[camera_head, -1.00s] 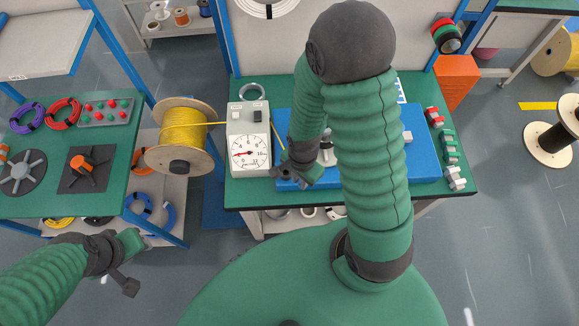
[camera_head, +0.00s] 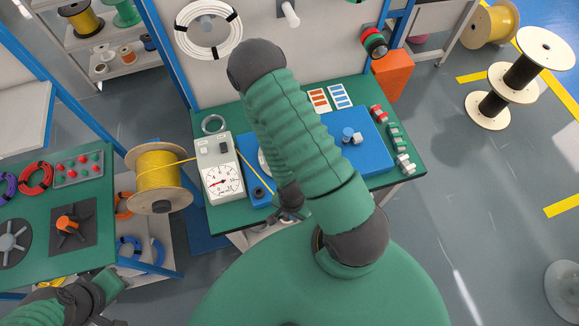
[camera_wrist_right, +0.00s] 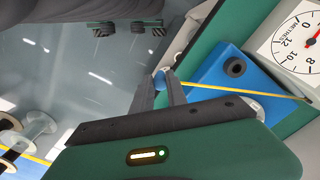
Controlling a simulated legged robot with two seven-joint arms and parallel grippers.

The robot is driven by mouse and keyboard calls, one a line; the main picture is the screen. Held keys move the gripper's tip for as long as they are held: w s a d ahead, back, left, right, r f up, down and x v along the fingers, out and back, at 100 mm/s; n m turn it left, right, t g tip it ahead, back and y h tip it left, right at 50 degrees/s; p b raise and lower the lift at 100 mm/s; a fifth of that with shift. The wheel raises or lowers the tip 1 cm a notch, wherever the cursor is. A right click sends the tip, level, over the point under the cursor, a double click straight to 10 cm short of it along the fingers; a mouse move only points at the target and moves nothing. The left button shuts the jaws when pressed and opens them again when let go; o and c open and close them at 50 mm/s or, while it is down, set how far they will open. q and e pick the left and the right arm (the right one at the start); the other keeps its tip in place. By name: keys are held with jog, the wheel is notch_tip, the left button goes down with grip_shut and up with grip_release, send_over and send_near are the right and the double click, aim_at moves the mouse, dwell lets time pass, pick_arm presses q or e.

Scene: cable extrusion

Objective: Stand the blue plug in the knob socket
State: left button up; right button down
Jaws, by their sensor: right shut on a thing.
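My right gripper (camera_head: 290,212) hangs beyond the front edge of the blue board (camera_head: 377,157), partly hidden by my arm. In the wrist view its fingers (camera_wrist_right: 165,80) are shut on a small blue piece, which looks like the blue plug (camera_wrist_right: 160,74). A dark round ring with a hole, perhaps the knob socket (camera_head: 258,191), sits on the board near the gauge; it also shows in the wrist view (camera_wrist_right: 235,67), apart from the fingers. A blue round knob (camera_head: 348,133) stands farther right on the board. My left gripper (camera_head: 105,288) is low at left, its jaws unclear.
A white dial gauge (camera_head: 219,165) stands left of the board. A yellow cable runs from the spool (camera_head: 160,178) past it towards my right gripper. Red, green and white clamps (camera_head: 393,138) line the table's right side.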

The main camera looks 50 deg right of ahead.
jog(key=c, duration=2)
grip_release()
jog(key=shift+a+r, duration=0.1)
grip_shut()
notch_tip(320, 180, up, 7)
jog(key=p, duration=0.7)
jog(key=shift+r+p, duration=0.2)
jog(key=shift+p, duration=0.1)
jog(key=shift+w+d+f, duration=0.1)
jog(key=shift+w+d, duration=0.15)
jog(key=shift+w, duration=0.05)
jog(key=w+d+b, duration=0.3)
jog(key=w+d, duration=1.4)
jog(key=w, duration=0.1)
jog(key=shift+w+d, duration=0.3)
jog(key=shift+w, duration=0.05)
jog(key=shift+a, duration=0.1)
jog(key=shift+f+b, duration=0.15)
jog(key=shift+b, duration=0.15)
